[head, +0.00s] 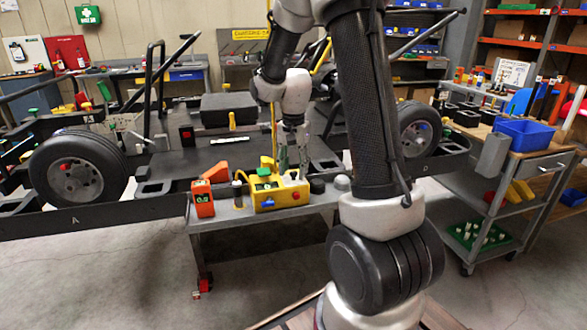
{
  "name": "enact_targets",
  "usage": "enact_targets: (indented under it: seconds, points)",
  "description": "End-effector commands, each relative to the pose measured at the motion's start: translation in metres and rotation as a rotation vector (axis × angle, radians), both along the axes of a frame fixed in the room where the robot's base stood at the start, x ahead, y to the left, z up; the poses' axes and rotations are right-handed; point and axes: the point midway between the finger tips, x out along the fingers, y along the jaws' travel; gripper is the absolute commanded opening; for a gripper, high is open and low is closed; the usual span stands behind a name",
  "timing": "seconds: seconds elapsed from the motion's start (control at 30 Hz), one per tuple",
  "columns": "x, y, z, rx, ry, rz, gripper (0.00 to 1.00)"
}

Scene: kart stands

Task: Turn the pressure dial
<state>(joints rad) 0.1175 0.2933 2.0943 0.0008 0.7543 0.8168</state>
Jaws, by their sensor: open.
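A yellow box (284,193) stands on the grey bench in front of the kart. A blue knob (268,203) sits on its front face and a green part is on its top; I cannot tell for sure which part is the pressure dial. An orange handheld device (203,200) with a small lit green display stands to its left; the reading is too small to be sure of. My gripper (292,162) points down just above and behind the yellow box. It is open, and nothing shows between its fingers. My arm hides part of the bench's right side.
The kart's black frame, with a left wheel (78,172) and a right wheel (417,129), spans the scene behind the bench (220,215). A tool cart with a blue bin (524,132) stands at right. The floor at front left is clear.

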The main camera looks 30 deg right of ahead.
Motion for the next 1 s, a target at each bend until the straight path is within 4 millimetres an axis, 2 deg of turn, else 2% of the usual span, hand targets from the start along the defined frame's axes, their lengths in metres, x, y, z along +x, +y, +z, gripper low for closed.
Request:
enact_targets:
  seconds: [0.3, 0.53, 0.57, 1.0]
  points:
    - [0.0001, 0.0, -0.0039, 0.0, -0.001, 0.001, 0.44]
    - [0.0002, 0.0, -0.0038, 0.0, -0.001, 0.001, 0.02]
    - [0.0002, 0.0, -0.0038, 0.0, -0.001, 0.001, 0.0]
    - [0.0004, 0.0, -0.0036, 0.0, -0.001, 0.078, 0.0]
